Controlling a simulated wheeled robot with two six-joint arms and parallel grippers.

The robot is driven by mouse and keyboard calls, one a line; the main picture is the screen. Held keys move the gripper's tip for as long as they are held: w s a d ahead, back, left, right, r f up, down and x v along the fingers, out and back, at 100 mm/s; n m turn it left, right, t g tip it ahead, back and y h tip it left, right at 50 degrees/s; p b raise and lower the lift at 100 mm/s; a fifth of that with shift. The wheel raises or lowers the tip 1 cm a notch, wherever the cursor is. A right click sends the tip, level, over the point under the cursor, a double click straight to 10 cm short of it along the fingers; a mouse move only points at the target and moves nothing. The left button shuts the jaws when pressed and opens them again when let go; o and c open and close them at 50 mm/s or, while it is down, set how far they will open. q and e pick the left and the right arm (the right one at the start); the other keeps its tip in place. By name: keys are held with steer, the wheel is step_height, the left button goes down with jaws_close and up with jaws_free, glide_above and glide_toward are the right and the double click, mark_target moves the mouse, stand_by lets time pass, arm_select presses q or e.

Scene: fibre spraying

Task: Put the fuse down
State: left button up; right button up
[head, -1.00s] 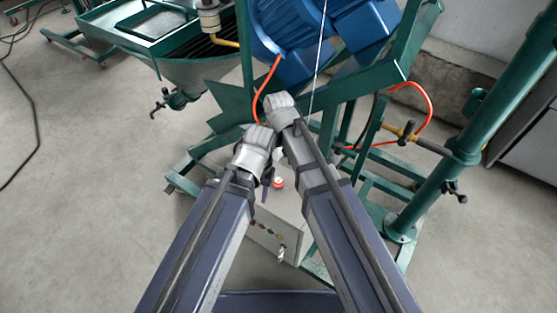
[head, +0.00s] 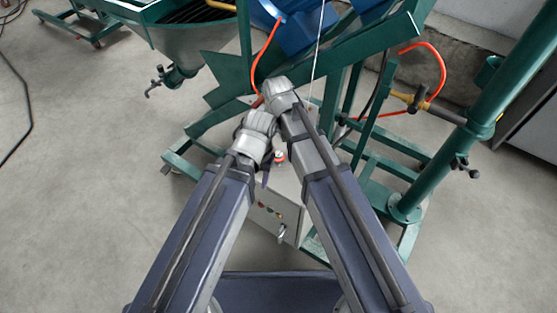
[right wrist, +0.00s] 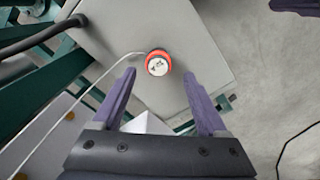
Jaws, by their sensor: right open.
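A small round red and white piece (right wrist: 158,64), which may be the fuse, stands on a light grey box (right wrist: 190,35). It also shows in the head view (head: 279,157) between my two forearms. My right gripper (right wrist: 160,74) is open, its two purple fingers spread with the piece lying in the gap near the tips. No contact with the fingers shows. The left arm's wrist is beside the right one in the head view, but its jaws are mostly hidden. A dark purple finger part (right wrist: 295,5) shows at the wrist view's upper right corner.
A green steel frame (head: 385,195) surrounds the grey box. A blue machine (head: 290,50) with orange hoses (head: 437,65) stands behind. A thin white line (right wrist: 100,75) runs close to the right gripper's left finger. Open floor (head: 90,200) lies left.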

mark_target(279, 154)
steer(key=shift+s+d+f+b, duration=0.1)
steer(key=shift+f+b, duration=1.25)
steer(key=shift+s+d+f+b, duration=0.1)
steer(key=shift+f+b, duration=1.2)
steer(key=shift+r, duration=0.1)
jaws_close()
